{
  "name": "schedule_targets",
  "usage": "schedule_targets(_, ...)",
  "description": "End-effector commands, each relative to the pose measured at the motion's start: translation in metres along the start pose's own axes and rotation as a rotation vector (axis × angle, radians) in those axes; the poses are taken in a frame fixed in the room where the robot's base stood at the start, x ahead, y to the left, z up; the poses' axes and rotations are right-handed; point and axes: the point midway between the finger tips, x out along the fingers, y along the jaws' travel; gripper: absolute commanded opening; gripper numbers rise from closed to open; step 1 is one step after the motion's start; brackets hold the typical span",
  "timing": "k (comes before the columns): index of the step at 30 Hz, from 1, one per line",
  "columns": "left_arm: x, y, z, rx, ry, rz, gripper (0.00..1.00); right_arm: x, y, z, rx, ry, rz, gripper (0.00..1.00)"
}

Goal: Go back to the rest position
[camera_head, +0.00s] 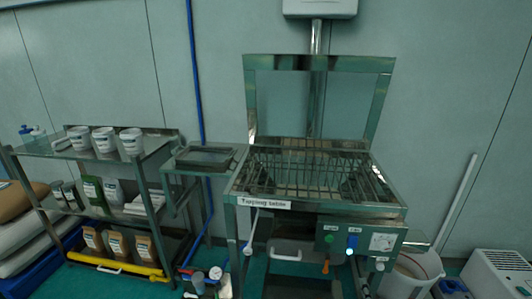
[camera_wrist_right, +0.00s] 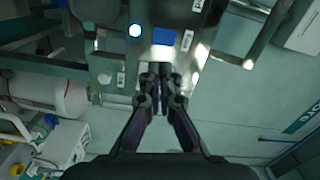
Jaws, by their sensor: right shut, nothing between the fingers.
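My right gripper (camera_wrist_right: 160,72) shows in the right wrist view with its two dark fingers together and nothing between them. Its fingertips overlap the edge of the control panel in that picture; I cannot tell the gap or whether they touch. The panel (camera_head: 327,227) is on the front of the metal sieve table (camera_head: 398,208). It has a blue switch (camera_head: 352,241), which also shows in the wrist view (camera_wrist_right: 165,37), and a lit round button (camera_head: 349,252), also in the wrist view (camera_wrist_right: 135,30). I cannot make out either gripper clearly in the head view.
A shelf (camera_head: 62,152) with white tubs (camera_head: 104,140), bottles and bags stands at the left. A small side table (camera_head: 204,158) adjoins the sieve. A bucket (camera_head: 412,270) and a white appliance (camera_head: 497,272) stand on the floor at the right. Small items sit on the floor in front.

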Motion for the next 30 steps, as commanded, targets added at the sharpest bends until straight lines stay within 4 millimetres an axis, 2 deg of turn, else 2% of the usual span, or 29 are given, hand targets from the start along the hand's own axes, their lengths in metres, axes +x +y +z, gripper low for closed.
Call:
schedule_targets(2,-0.015,-0.001,-0.002,0.000,0.001,0.000,0.40,-0.014,0.052,0.009,-0.183,-0.062,0.130,0.00)
schedule_targets(3,-0.021,-0.002,-0.003,0.000,0.001,0.000,0.40,-0.026,0.085,0.015,-0.294,-0.111,0.205,0.00)
schedule_targets(5,-0.028,-0.002,-0.003,0.000,0.001,0.000,0.40,-0.050,0.132,0.023,-0.453,-0.198,0.314,0.00)
schedule_targets(6,-0.033,-0.003,-0.004,0.000,0.001,0.000,0.40,-0.069,0.163,0.028,-0.550,-0.262,0.384,0.00)
schedule_targets(8,-0.039,-0.003,-0.005,0.000,0.002,0.000,0.40,-0.102,0.205,0.035,-0.687,-0.368,0.484,0.00)
schedule_targets(9,-0.043,-0.003,-0.005,0.000,0.002,0.000,0.40,-0.127,0.231,0.038,-0.773,-0.445,0.546,0.00)
schedule_targets(11,-0.049,-0.004,-0.006,0.000,0.002,0.000,0.40,-0.169,0.266,0.043,-0.891,-0.571,0.634,0.00)
schedule_targets(12,-0.053,-0.004,-0.006,0.000,0.002,0.000,0.40,-0.199,0.287,0.045,-0.966,-0.660,0.688,0.00)
schedule_targets(14,-0.059,-0.004,-0.007,0.000,0.002,0.000,0.40,-0.244,0.312,0.047,-1.064,-0.796,0.758,0.00)
schedule_targets(15,-0.062,-0.005,-0.007,0.000,0.002,0.000,0.40,-0.273,0.326,0.047,-1.122,-0.886,0.797,0.00)
schedule_targets(18,-0.068,-0.005,-0.008,0.000,0.002,0.000,0.40,-0.337,0.347,0.047,-1.231,-1.088,0.867,0.00)
schedule_targets(21,-0.072,-0.005,-0.008,0.000,0.002,0.000,0.40,-0.381,0.357,0.045,-1.297,-1.232,0.903,0.00)
schedule_targets(24,-0.073,-0.006,-0.008,0.000,0.002,0.000,0.40,-0.403,0.361,0.044,-1.327,-1.307,0.917,0.00)
schedule_targets(30,-0.072,-0.006,-0.008,0.000,0.001,0.000,0.40,-0.409,0.363,0.043,-1.336,-1.327,0.920,0.00)
